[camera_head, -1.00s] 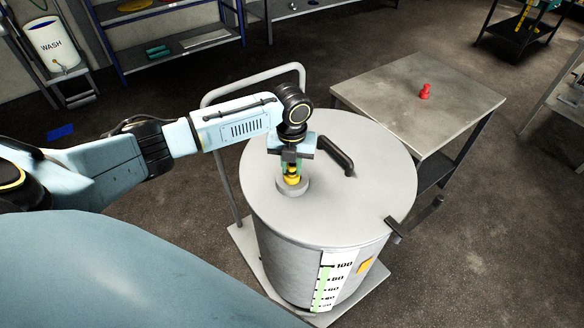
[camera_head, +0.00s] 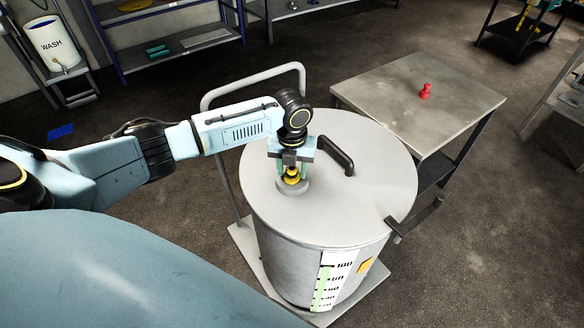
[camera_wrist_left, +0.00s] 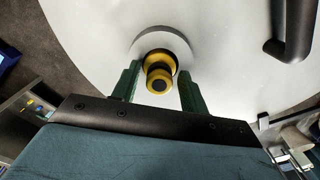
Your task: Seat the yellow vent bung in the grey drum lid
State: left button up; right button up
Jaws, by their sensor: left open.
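The yellow vent bung (camera_head: 291,178), with a black band and top, stands upright in the round grey collar (camera_head: 293,190) on the grey drum lid (camera_head: 345,209). It also shows in the left wrist view (camera_wrist_left: 158,64), inside the collar ring (camera_wrist_left: 176,41). My left gripper (camera_head: 290,175) is above the collar with its green fingers apart on either side of the bung. In the left wrist view the open fingers (camera_wrist_left: 160,90) show a gap on both sides of it. The bung's lower end is hidden in the collar. My right gripper is not in view.
A black handle (camera_head: 337,155) rises from the lid close to the right of my left gripper. The drum stands on a trolley with a tall rail (camera_head: 250,80). A table (camera_head: 400,100) at the right holds a red bung-like piece (camera_head: 425,92).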

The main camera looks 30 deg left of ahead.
pick_arm(q)
notch_tip(320, 180, up, 12)
dwell(0.4)
dwell(0.3)
